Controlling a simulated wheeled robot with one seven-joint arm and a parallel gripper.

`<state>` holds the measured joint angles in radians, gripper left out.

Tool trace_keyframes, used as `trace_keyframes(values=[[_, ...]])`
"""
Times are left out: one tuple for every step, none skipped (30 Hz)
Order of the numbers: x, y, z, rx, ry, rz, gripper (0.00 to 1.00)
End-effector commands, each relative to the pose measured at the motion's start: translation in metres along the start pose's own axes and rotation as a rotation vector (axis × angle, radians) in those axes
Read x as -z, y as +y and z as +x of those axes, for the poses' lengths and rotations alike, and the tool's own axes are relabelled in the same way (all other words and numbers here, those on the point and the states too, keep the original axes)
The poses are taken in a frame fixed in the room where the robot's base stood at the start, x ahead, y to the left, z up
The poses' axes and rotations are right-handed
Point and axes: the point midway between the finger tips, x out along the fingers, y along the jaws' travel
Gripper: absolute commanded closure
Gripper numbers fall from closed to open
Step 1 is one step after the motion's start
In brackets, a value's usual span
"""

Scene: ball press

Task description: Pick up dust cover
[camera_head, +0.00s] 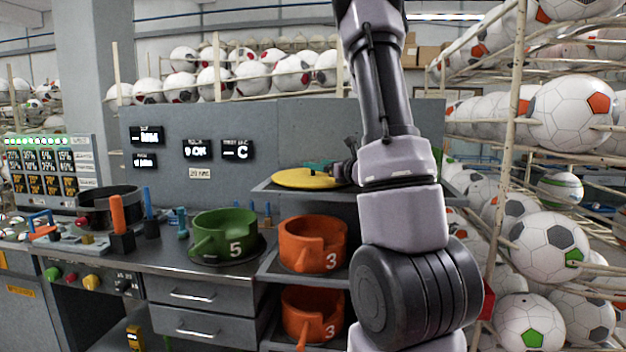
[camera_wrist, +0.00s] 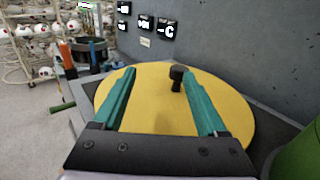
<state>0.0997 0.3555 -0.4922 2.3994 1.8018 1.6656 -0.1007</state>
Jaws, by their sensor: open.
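The dust cover is a flat yellow disc (camera_head: 300,179) with a dark knob. It lies on the upper grey shelf (camera_head: 268,190) beside the wall panel in the head view. In the wrist view the yellow disc (camera_wrist: 150,92) fills the middle, and its black knob (camera_wrist: 178,76) stands up near its far part. My gripper (camera_wrist: 160,84) has two teal fingers, open and spread over the disc. The knob is ahead between the fingers, nearer the right one, and nothing is held. In the head view my gripper (camera_head: 326,168) is at the disc's right side, partly hidden by my arm.
A green number 5 holder (camera_head: 222,235) stands on the counter. Orange number 3 holders (camera_head: 312,245) sit on the shelves below the disc. A green object (camera_wrist: 298,152) is close at right in the wrist view. Ball racks (camera_head: 508,150) stand at right; the grey wall panel (camera_head: 250,140) is behind.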

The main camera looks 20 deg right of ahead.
Motion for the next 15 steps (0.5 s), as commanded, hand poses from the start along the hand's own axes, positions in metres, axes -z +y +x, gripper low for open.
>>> trace_keyframes(values=[[0.005, -0.011, -0.001, 0.036, -0.003, 0.012, 0.25], [0.007, -0.016, 0.000, 0.052, -0.006, 0.017, 0.25], [0.008, -0.020, 0.002, 0.065, -0.009, 0.021, 0.25], [0.008, -0.022, 0.005, 0.072, -0.011, 0.023, 0.25], [0.009, -0.023, 0.009, 0.074, -0.011, 0.024, 0.25], [0.009, -0.024, 0.016, 0.076, -0.012, 0.024, 0.25], [0.009, -0.025, 0.021, 0.075, -0.012, 0.023, 0.25], [0.009, -0.025, 0.026, 0.075, -0.012, 0.023, 0.25], [0.008, -0.025, 0.033, 0.075, -0.014, 0.023, 0.25], [0.008, -0.025, 0.037, 0.074, -0.012, 0.023, 0.25], [0.009, -0.026, 0.041, 0.074, -0.011, 0.023, 0.25], [0.008, -0.027, 0.046, 0.075, -0.012, 0.022, 0.25], [0.008, -0.027, 0.049, 0.075, -0.013, 0.023, 0.25], [0.008, -0.027, 0.051, 0.075, -0.012, 0.024, 0.25], [0.008, -0.027, 0.053, 0.075, -0.012, 0.024, 0.25]])
